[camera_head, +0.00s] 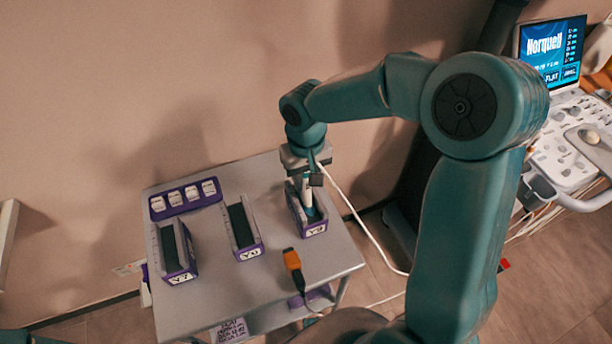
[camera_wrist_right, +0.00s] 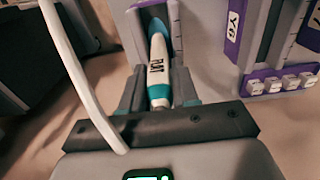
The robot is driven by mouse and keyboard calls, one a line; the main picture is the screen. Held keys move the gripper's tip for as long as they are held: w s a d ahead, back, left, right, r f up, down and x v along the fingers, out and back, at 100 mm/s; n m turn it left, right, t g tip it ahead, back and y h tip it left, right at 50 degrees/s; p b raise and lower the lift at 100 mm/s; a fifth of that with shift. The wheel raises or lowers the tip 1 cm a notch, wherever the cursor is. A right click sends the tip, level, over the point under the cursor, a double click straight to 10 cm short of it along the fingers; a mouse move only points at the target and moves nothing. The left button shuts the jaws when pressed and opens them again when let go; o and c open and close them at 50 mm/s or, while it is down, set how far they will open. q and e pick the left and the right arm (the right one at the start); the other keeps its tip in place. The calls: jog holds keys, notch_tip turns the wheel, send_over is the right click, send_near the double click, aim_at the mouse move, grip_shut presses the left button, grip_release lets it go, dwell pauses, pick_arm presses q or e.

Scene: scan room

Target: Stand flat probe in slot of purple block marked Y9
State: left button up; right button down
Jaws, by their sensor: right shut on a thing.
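The flat probe, white and teal with dark lettering, stands about upright at the right-hand purple-and-grey block (camera_head: 313,228). The probe shows in the head view (camera_head: 308,190) and in the wrist view (camera_wrist_right: 158,65). Its far end is at that block's slot; I cannot tell how deep it sits. My right gripper (camera_head: 309,178) is shut on the probe, above the block. A middle block (camera_head: 243,228) and a left block (camera_head: 172,252) have dark, empty slots. My left gripper is not in view.
All stand on a grey cart top (camera_head: 215,293). A purple strip with several white pieces (camera_head: 185,198) lies at the back left. An orange-and-dark connector (camera_head: 293,263) lies near the front. A white cable (camera_head: 355,212) hangs beside the cart. An ultrasound console (camera_head: 565,130) stands at right.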

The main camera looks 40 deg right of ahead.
jog(key=shift+f, duration=0.3)
jog(key=c, duration=0.8)
grip_release()
notch_tip(320, 180, up, 16)
jog(key=shift+r+p, duration=0.25)
jog(key=shift+p, duration=0.15)
